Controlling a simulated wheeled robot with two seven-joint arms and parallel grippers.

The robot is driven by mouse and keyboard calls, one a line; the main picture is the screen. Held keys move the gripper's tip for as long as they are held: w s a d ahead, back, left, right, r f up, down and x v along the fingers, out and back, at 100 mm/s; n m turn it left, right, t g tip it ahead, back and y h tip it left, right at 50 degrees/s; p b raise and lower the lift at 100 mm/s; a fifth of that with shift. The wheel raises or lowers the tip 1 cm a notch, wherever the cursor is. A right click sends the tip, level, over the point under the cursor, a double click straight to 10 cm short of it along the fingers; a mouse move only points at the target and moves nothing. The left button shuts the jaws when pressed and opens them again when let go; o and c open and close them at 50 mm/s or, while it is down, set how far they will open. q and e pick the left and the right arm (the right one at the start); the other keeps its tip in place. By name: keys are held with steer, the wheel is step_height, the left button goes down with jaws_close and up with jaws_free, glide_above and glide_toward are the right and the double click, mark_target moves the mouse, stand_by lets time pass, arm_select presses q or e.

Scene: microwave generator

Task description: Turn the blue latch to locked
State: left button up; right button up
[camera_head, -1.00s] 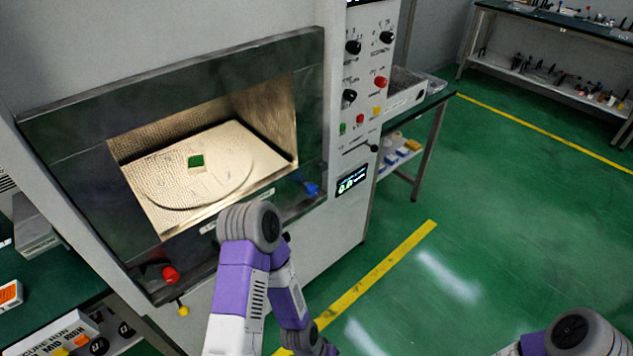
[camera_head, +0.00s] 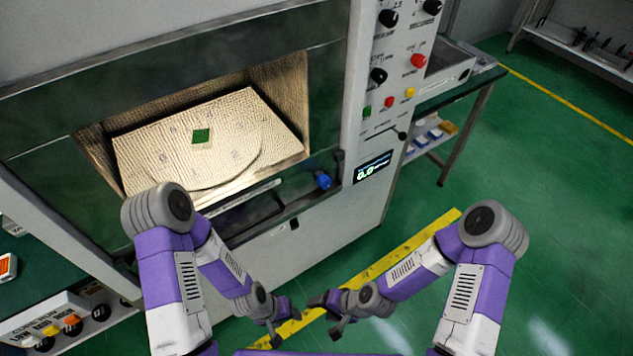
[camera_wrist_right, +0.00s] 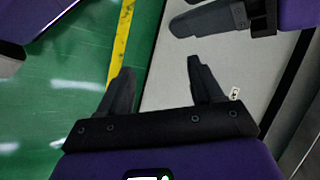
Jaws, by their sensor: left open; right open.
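The blue latch (camera_head: 323,180) is a small blue knob at the lower right corner of the microwave chamber's front frame, left of the small display. Its exact angle is too small to tell. My left gripper (camera_head: 283,326) is low in front of the machine, below the latch and apart from it. My right gripper (camera_head: 326,312) is beside it, also below the latch and touching nothing. In the right wrist view the right gripper's two dark fingers (camera_wrist_right: 158,78) are spread and empty, and the left gripper's fingers (camera_wrist_right: 200,12) show at the top.
The open chamber holds a plate (camera_head: 235,115) with a green-topped block (camera_head: 201,136). A control panel with a red button (camera_head: 418,61) and black knobs is at the right, above the display (camera_head: 373,168). A side table (camera_head: 470,95) stands further right. The green floor in front is clear.

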steer(key=w+a+r+m+t+y, duration=0.2)
steer(key=w+a+r+m+y, duration=0.25)
steer(key=a, duration=0.35)
steer(key=m+t+h+b, duration=0.1)
steer(key=m+t+b, duration=0.3)
steer(key=m+t, duration=1.15)
glide_toward(327, 185)
step_height(327, 185, up, 3)
steer(key=w+m+g, duration=0.2)
steer(key=m+g, duration=0.1)
steer(key=g, duration=0.1)
steer(key=b+x, duration=0.1)
steer(key=x, duration=0.6)
steer(key=shift+b, duration=0.35)
steer(key=c, duration=1.1)
